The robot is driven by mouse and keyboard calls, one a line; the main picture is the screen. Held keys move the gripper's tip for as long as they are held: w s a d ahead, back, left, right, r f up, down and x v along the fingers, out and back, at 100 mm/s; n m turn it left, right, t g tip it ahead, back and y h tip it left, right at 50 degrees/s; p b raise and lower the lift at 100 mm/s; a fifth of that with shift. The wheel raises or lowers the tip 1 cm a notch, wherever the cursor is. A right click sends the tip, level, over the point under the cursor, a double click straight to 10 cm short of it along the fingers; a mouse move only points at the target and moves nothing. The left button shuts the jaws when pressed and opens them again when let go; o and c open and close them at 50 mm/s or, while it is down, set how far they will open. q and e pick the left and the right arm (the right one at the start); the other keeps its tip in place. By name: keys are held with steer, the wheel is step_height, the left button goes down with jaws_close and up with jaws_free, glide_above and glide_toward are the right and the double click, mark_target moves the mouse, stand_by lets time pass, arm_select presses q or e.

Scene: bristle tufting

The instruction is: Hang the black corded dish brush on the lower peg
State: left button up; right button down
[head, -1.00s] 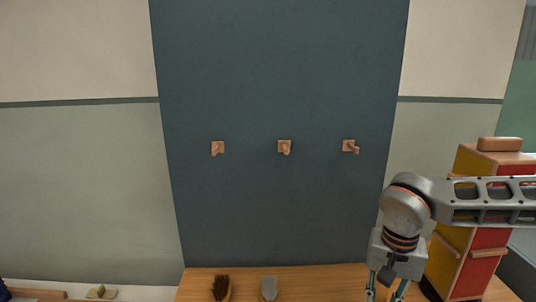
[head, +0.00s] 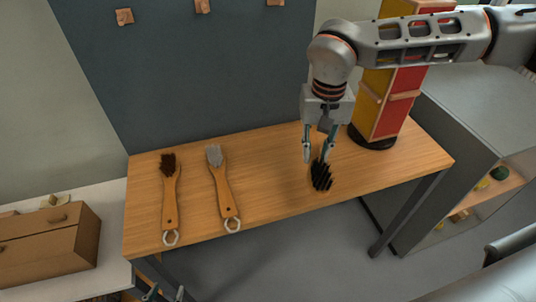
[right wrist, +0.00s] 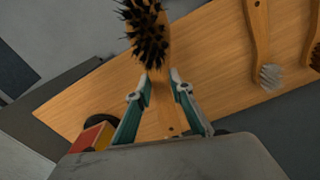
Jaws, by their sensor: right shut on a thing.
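The black-bristled dish brush (head: 321,176) is at the right part of the wooden table. My right gripper (head: 317,158) comes down over it and is shut on its handle. In the right wrist view the handle (right wrist: 165,115) runs between the fingers (right wrist: 160,80), with the black bristles beyond the fingertips. I cannot tell whether the brush is clear of the tabletop; its cord is hidden. Three wooden pegs, left (head: 125,16), middle (head: 203,5) and right (head: 275,2), show at the top edge on the dark panel. My left gripper (head: 164,294) shows only its parted, empty fingertips at the bottom edge.
A brown-bristled brush (head: 170,195) and a grey-bristled brush (head: 223,188) with looped cords lie left on the table (head: 270,155). A red and yellow cabinet (head: 385,95) stands behind my right gripper. A wooden drawer box (head: 50,240) is at far left.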

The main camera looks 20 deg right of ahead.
steer(key=w+a+r+m, duration=0.3)
steer(key=w+m, duration=0.3)
steer(key=m, duration=0.6)
step_height(320, 180, up, 6)
steer(key=m, duration=2)
glide_above(271, 164)
steer(key=shift+f, duration=0.15)
step_height(271, 164, down, 20)
steer(key=shift+r, duration=0.2)
steer(key=shift+f, duration=0.2)
steer(key=c, duration=1.8)
jaws_free()
